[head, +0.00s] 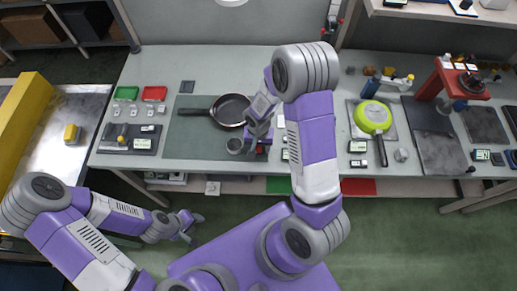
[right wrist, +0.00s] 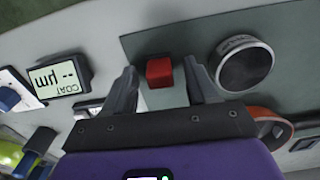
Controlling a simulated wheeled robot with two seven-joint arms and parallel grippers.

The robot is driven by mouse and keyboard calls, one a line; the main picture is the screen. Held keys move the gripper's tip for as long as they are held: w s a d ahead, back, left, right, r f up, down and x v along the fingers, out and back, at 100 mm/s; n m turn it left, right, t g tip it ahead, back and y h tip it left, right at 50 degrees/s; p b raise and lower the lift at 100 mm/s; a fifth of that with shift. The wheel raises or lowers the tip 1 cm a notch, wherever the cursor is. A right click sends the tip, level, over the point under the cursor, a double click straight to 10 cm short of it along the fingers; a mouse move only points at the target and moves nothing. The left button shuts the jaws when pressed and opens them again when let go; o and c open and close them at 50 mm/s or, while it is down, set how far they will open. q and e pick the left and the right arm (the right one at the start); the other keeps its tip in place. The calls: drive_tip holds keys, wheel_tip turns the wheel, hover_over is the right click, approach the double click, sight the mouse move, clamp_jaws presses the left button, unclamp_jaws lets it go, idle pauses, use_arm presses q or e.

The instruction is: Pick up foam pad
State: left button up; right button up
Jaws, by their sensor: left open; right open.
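A small red block (right wrist: 159,71), which looks like the foam pad, lies on the bench at the edge of the dark grey mat. In the right wrist view it sits between the fingertips of my right gripper (right wrist: 160,84), with a gap on each side. In the head view the right gripper (head: 258,143) points down over the bench and largely hides the block; a bit of red shows beneath it. The right gripper is open and empty. My left gripper (head: 189,226) is open and empty, low in front of the bench, far from the block.
A round grey container (right wrist: 243,65) stands close beside the block; the head view shows it too (head: 235,146). A dark pan (head: 231,110) lies on the mat behind. A coating gauge (right wrist: 58,77) is on the other side. A green pan (head: 372,116) sits further right.

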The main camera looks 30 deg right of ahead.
clamp_jaws()
drive_tip(key=shift+w+r, duration=0.1)
drive_tip(key=shift+r, duration=0.05)
wheel_tip(320, 180, up, 10)
drive_tip(key=shift+f+p, duration=0.1)
drive_tip(key=shift+p, duration=0.7)
